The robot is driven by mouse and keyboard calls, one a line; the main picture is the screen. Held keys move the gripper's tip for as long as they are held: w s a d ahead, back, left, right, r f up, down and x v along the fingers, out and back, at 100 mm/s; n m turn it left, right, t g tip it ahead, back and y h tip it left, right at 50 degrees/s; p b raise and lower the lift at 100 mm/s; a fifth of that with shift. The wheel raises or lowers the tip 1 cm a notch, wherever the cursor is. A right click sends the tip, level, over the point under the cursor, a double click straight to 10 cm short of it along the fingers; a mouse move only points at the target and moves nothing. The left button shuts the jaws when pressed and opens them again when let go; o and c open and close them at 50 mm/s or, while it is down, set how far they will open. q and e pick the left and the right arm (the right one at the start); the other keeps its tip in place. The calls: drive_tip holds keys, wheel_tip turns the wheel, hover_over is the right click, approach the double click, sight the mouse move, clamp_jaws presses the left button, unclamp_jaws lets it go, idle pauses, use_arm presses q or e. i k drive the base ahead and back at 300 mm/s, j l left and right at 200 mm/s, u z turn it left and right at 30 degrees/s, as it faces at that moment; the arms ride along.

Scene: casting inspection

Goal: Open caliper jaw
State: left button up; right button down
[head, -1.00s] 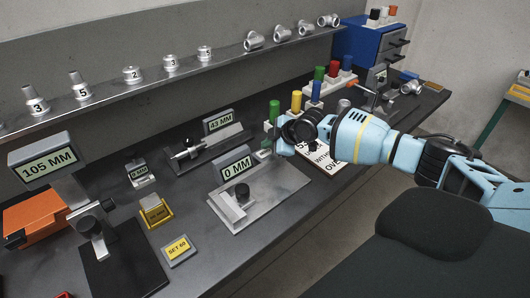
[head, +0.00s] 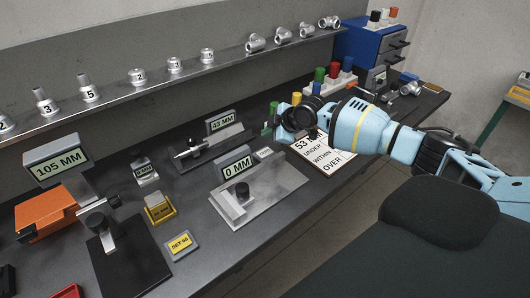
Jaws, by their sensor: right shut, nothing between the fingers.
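A flat silver gauge (head: 265,199) with a "0 MM" display (head: 237,164) lies on the dark bench in the middle. It looks like the caliper, and a black knob (head: 242,190) stands on its jaw block (head: 229,205). The jaw seems to be shut, with no clear gap showing. My right gripper (head: 274,118) is shut and empty above the back of the bench, up and right of the "0 MM" display and apart from it. Its fingertips are small and dark. My left gripper is not in view.
Gauges reading "43 MM" (head: 220,122) and "105 MM" (head: 58,168) stand behind and left. A printed card (head: 318,160) lies under my right arm. Castings line the shelf (head: 120,95). A yellow block (head: 159,209) and a "SET" plate (head: 181,246) sit in front.

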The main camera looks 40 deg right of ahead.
sight(243, 198)
drive_tip(key=k+l, duration=0.2)
drive_tip(key=k, duration=0.25)
drive_tip(key=k+l, duration=0.2)
drive_tip(key=k, duration=0.3)
